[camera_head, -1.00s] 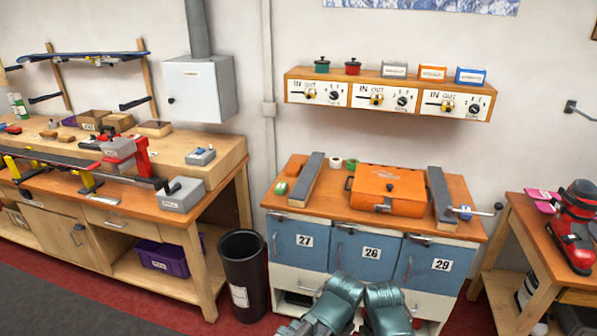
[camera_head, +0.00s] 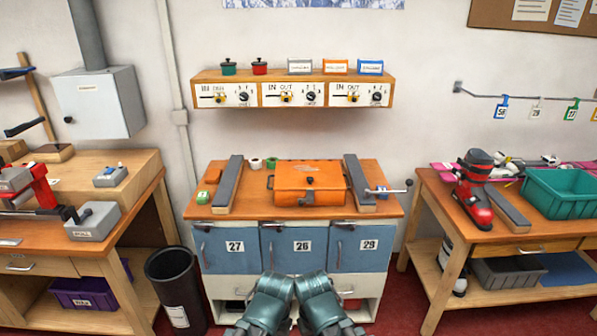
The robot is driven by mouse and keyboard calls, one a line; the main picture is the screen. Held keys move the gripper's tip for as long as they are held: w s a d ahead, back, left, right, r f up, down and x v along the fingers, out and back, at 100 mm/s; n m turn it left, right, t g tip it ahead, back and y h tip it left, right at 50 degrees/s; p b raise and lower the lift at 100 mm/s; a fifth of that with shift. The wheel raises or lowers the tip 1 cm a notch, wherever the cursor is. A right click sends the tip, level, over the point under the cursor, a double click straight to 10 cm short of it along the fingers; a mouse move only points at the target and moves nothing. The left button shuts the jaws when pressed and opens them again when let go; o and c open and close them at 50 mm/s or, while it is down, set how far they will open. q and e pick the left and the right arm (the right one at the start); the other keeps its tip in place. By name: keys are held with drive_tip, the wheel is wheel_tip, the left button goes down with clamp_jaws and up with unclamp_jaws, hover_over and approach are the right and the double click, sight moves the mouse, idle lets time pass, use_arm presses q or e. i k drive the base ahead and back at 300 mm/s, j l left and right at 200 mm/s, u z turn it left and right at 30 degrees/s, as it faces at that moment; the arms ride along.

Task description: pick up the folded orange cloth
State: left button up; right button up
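I cannot clearly make out a folded orange cloth. A small, flat orange patch (camera_head: 214,173) lies at the back left of the middle bench, beside the left grey bar; it is too small to tell what it is. A large orange box (camera_head: 309,198) with a dark knob and a front latch stands between two grey bars on the same bench. My two teal arms show at the bottom centre, in front of the cabinet doors. Neither gripper's fingers show.
The middle bench (camera_head: 240,208) also holds a left grey bar (camera_head: 229,182), a right grey bar (camera_head: 358,182) and small green and white rolls. A black bin (camera_head: 176,285) stands to its left. The right bench (camera_head: 455,222) holds a red boot (camera_head: 474,190) and a teal crate (camera_head: 562,196).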

sight(214, 174)
drive_tip(key=i+j+z, duration=0.15)
drive_tip(key=j, duration=0.2)
drive_tip(key=i+j+z, duration=0.3)
drive_tip(key=j, duration=0.45)
drive_tip(key=i+j+z, duration=0.15)
drive_tip(key=j, duration=0.3)
drive_tip(key=i+j+z, duration=0.15)
drive_tip(key=j, duration=0.25)
drive_tip(key=i+j+z, duration=0.15)
drive_tip(key=j, duration=0.3)
drive_tip(key=j+z, duration=0.1)
drive_tip(key=j, duration=0.35)
drive_tip(key=i, duration=0.1)
